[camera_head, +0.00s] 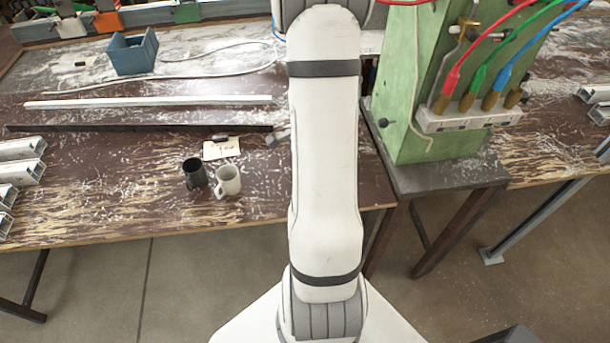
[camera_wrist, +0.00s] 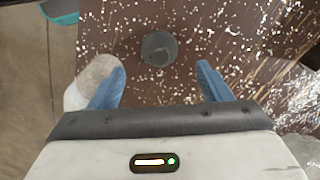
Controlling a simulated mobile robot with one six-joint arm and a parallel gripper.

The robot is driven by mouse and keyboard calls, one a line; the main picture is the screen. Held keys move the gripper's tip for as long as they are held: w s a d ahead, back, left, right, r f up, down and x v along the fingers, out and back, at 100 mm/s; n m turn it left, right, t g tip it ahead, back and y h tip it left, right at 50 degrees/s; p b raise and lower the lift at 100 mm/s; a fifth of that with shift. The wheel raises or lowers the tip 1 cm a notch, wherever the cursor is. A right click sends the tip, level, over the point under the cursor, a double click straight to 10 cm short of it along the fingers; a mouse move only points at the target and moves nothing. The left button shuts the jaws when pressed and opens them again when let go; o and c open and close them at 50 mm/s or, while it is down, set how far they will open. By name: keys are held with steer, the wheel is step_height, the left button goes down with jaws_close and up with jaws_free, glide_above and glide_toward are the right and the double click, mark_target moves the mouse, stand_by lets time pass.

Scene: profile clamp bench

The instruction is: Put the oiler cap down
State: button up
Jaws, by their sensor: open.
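In the wrist view, my gripper (camera_wrist: 160,69) is open, with its two blue fingers wide apart and nothing between them. A small dark grey round piece (camera_wrist: 158,48), which looks like the oiler cap, sits on the brown bench top just beyond the fingertips, roughly centred between them. It appears apart from both fingers. In the head view my arm hides the gripper, and I cannot make out the cap there.
A pale grey rounded object (camera_wrist: 88,84) is close beside the left finger. The scratched bench (camera_head: 110,215) holds a black mug (camera_head: 194,173), a white mug (camera_head: 229,181), long bars (camera_head: 150,102) and a blue bin (camera_head: 133,54). A green cabinet (camera_head: 405,80) stands right of my arm.

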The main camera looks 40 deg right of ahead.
steer(key=f, duration=0.1)
steer(key=f+p, duration=0.1)
steer(key=f, duration=0.1)
steer(key=shift+s+a+f, duration=0.1)
steer(key=shift+a+f, duration=0.1)
steer(key=shift+a, duration=0.15)
steer(key=shift+f, duration=0.65)
steer(key=c, duration=1.1)
steer(key=shift+r, duration=0.1)
